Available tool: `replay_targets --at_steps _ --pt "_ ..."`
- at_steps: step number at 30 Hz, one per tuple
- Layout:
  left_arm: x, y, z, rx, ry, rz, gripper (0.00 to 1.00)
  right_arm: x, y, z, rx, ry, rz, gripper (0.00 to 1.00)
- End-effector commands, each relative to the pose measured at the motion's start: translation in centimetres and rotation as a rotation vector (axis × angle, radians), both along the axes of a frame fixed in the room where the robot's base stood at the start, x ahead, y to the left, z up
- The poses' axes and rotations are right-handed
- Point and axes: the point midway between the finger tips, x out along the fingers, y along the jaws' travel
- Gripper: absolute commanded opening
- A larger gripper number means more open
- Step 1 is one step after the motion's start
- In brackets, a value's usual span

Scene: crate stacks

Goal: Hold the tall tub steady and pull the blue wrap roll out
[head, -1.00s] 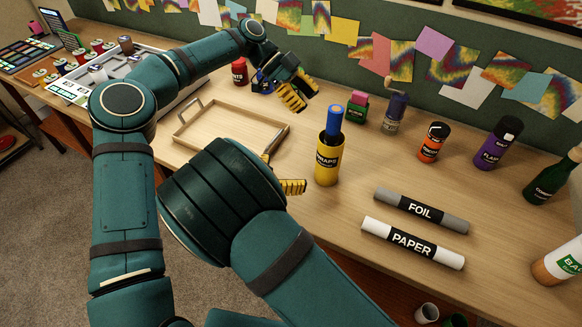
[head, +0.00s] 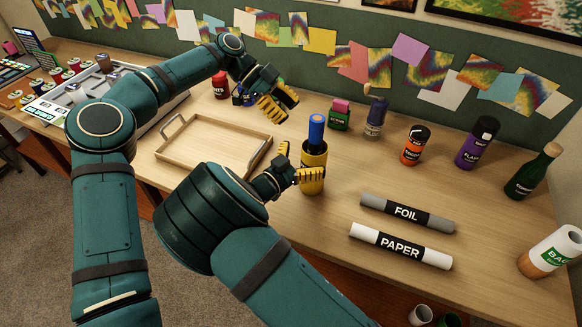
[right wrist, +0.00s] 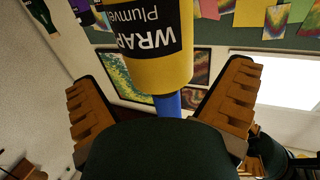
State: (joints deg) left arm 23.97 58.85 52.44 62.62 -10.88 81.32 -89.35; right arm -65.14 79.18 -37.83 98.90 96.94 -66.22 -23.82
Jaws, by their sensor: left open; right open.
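The tall yellow tub (head: 312,181) stands upright on the table, with the blue wrap roll (head: 316,132) sticking out of its top. In the right wrist view the tub (right wrist: 158,72) appears upside down with its black label, and part of the blue roll (right wrist: 167,104) shows below it. My right gripper (head: 303,165) is open at the tub's near left side, its fingers overlapping the tub in the head view. I cannot tell whether they touch it. My left gripper (head: 285,108) is open and empty, above and left of the roll.
A wooden tray (head: 212,150) lies to the left. Foil (head: 406,213) and paper (head: 400,246) rolls lie to the right.

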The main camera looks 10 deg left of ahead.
Motion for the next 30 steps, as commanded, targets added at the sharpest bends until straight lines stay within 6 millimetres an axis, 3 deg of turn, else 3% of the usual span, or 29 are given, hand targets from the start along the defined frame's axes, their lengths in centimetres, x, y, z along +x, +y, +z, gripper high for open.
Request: replay_targets --at_steps 9,19,20,25,29,30 --pt "0.0 0.0 0.0 0.000 0.000 0.000 0.46 2.6 -2.1 0.0 0.001 0.000 0.000 1.00" --pt "0.0 0.0 0.0 0.000 0.000 0.000 0.46 2.8 -2.3 0.0 0.001 0.001 0.000 1.00" --pt "0.0 0.0 0.0 0.000 0.000 0.000 0.46 2.8 -2.3 0.0 0.001 0.001 0.000 0.96" --pt "0.0 0.0 0.0 0.000 0.000 0.000 0.46 2.8 -2.3 0.0 0.001 0.001 0.000 0.37" --pt "0.0 0.0 0.0 0.000 0.000 0.000 0.46 2.8 -2.3 0.0 0.001 0.001 0.000 0.34" --pt "0.0 0.0 0.0 0.000 0.000 0.000 0.59 2.8 -2.3 0.0 0.001 0.001 0.000 0.34"
